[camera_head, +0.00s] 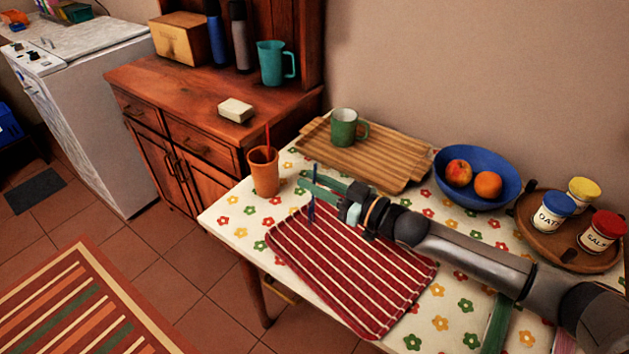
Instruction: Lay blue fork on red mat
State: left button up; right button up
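The red mat (350,285) with white stripes lies on the flowered tablecloth, near the table's front edge. The blue fork (312,211) is upright at the tips of my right gripper (314,190), over the mat's far left corner. My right gripper appears shut on the fork. The fork's lower end shows against the mat; whether it touches the mat is hard to tell. My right arm reaches in from the right and covers part of the mat's far right side. My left gripper is not in view.
An orange cup (264,174) with a red utensil stands left of my gripper. Behind are a wooden tray (390,165) with a green mug (344,128) and a blue fruit bowl (503,160). A round tray (540,238) with jars stands right. Most of the mat is bare.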

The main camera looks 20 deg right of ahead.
jog(key=shift+o, duration=0.9)
jog(key=shift+r, duration=0.2)
jog(key=shift+s+d+f, duration=0.15)
jog(key=shift+s+d, duration=0.1)
jog(key=v, duration=1.1)
jog(key=shift+p, duration=0.4)
jog(key=shift+s+d, duration=0.1)
